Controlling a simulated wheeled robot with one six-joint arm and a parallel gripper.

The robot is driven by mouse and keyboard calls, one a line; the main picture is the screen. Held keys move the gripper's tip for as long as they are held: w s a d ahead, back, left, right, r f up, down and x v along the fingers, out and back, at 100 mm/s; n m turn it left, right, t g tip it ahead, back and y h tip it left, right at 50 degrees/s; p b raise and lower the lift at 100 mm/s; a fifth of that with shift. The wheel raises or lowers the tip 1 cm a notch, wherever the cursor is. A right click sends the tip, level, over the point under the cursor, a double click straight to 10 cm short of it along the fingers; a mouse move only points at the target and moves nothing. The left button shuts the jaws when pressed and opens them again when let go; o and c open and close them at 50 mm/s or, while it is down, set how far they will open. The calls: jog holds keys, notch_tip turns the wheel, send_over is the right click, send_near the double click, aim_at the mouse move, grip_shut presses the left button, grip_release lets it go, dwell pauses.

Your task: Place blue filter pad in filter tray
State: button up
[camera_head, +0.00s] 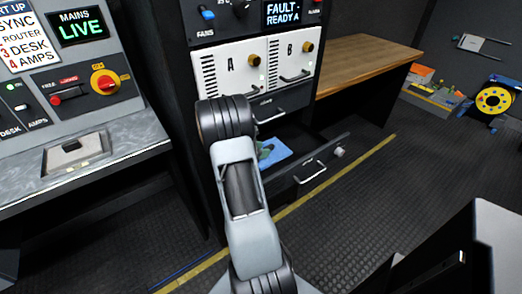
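A flat blue piece (275,152), which looks like the blue filter pad, lies inside an open lower drawer (318,172) of the dark rack. My arm rises from the bottom of the view in front of the rack and hides the drawer's left part. My gripper is not visible. No part is plainly marked as the filter tray, so I cannot tell which one it is.
White panels A (228,68) and B (290,60) sit above a shut dark drawer (282,104). A wooden worktop (365,58) is to the right, a grey control desk (75,145) to the left. A yellow cable reel (493,99) stands far right. The floor right of the open drawer is clear.

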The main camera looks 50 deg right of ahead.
jog(key=shift+r, duration=0.2)
jog(key=shift+w+a+r, duration=0.1)
jog(key=shift+a, duration=0.1)
jog(key=p+v, duration=0.1)
jog(key=v, duration=0.9)
jog(key=shift+w+a+r, duration=0.1)
jog(key=shift+a+r, duration=0.1)
jog(key=shift+a, duration=0.15)
jog(key=shift+w+a+r, duration=0.1)
jog(key=shift+a+r, duration=0.15)
jog(key=shift+a, duration=0.2)
jog(key=s+a+r+m+t+y, duration=0.2)
jog(key=a+m+y, duration=0.2)
jog(key=a, duration=0.5)
jog(key=s+a+r+m+t+y, duration=0.2)
jog(key=s+a+r+m+y, duration=0.1)
jog(key=a, duration=0.6)
jog(key=s+a+r+m+t+y, duration=0.2)
jog(key=a+m+y, duration=0.4)
jog(key=a, duration=0.4)
jog(key=shift+s+r+m+t, duration=0.25)
jog(key=shift+r+m+t, duration=0.35)
jog(key=shift+m, duration=0.2)
jog(key=shift+a, duration=0.15)
